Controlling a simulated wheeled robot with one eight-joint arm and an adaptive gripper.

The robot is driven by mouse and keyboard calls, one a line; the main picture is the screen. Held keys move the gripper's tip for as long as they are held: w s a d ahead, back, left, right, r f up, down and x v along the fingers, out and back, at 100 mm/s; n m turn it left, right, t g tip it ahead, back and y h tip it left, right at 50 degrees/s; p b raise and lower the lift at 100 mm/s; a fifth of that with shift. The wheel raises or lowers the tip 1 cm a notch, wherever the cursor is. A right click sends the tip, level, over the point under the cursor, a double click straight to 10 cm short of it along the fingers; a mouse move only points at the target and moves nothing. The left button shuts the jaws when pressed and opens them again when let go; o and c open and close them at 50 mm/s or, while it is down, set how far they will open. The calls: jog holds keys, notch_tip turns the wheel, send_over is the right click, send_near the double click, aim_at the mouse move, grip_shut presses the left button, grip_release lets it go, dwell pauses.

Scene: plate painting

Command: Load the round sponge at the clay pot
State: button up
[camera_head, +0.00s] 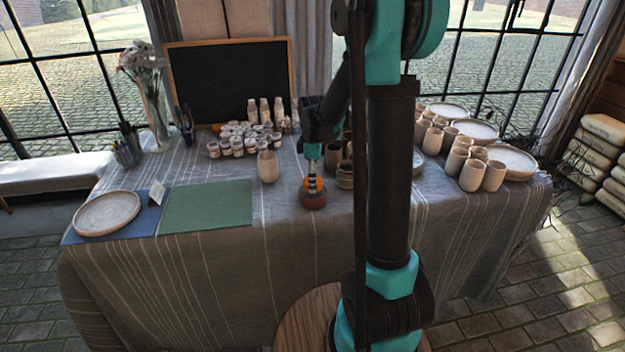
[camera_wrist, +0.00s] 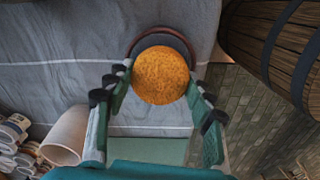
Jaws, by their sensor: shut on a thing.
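The round orange sponge (camera_head: 313,184) is between the fingers of my gripper (camera_head: 313,176), right over the clay pot. In the wrist view the sponge (camera_wrist: 160,75) fills the space between the two green fingers, and my gripper (camera_wrist: 160,88) is shut on it. The brown-red clay pot (camera_head: 313,201) stands on the table near the front edge. Its dark rim (camera_wrist: 163,36) shows behind the sponge in the wrist view. The sponge covers most of the pot's mouth, so I cannot tell whether it touches the paint inside.
A beige cup (camera_head: 267,167) stands left of the pot, with several small paint jars (camera_head: 232,147) behind. A plate (camera_head: 107,213) lies on a blue mat at the left, beside a green mat (camera_head: 205,205). Cups (camera_head: 473,175) and plates crowd the right side.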

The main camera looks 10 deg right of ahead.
jog(key=shift+f, duration=0.5)
dwell(1.2)
jog(key=shift+r, duration=0.1)
jog(key=shift+r, duration=3.45)
